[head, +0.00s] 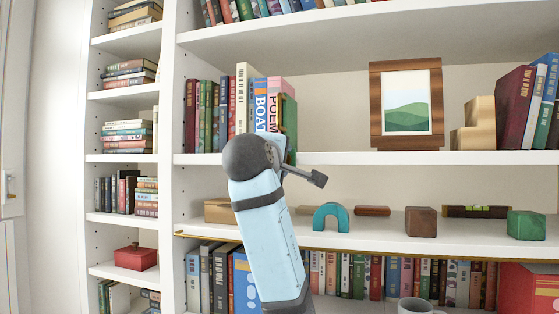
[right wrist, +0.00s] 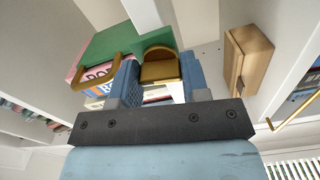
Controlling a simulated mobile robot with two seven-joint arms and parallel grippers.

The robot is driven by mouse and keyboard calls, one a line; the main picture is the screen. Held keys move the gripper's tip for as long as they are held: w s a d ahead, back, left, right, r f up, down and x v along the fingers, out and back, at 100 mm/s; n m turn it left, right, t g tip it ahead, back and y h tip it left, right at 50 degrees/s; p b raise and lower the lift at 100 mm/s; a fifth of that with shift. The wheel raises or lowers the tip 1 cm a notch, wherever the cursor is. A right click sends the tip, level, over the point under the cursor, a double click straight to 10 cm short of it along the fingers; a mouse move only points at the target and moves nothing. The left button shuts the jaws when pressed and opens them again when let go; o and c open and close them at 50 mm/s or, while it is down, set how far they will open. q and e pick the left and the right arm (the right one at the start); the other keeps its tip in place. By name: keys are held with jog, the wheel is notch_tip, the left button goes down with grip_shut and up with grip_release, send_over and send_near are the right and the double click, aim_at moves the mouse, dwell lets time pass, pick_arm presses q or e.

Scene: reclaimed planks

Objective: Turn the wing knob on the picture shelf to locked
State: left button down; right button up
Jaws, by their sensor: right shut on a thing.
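A brass piece with a rounded top, which looks like the wing knob (right wrist: 159,70), sits between the two blue fingers of my right gripper (right wrist: 160,84) in the right wrist view. The gripper is shut on it. In the head view my right arm reaches up from the bottom to the picture shelf (head: 420,158), and its wrist hides the fingers and most of the knob. I cannot read the knob's setting or see a locked mark. My left gripper is not in view.
Books, including a green one (right wrist: 112,42), stand close beside the gripper. A framed picture (head: 406,104) stands to the right on the same shelf. The shelf below holds a teal arch (head: 332,213), wooden blocks and a level (head: 477,211).

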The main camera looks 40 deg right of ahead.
jog(key=shift+n, duration=0.9)
jog(key=o, duration=0.9)
jog(key=shift+o, duration=0.2)
jog(key=b+v, duration=0.4)
jog(key=v, duration=1)
jog(key=shift+d, duration=0.15)
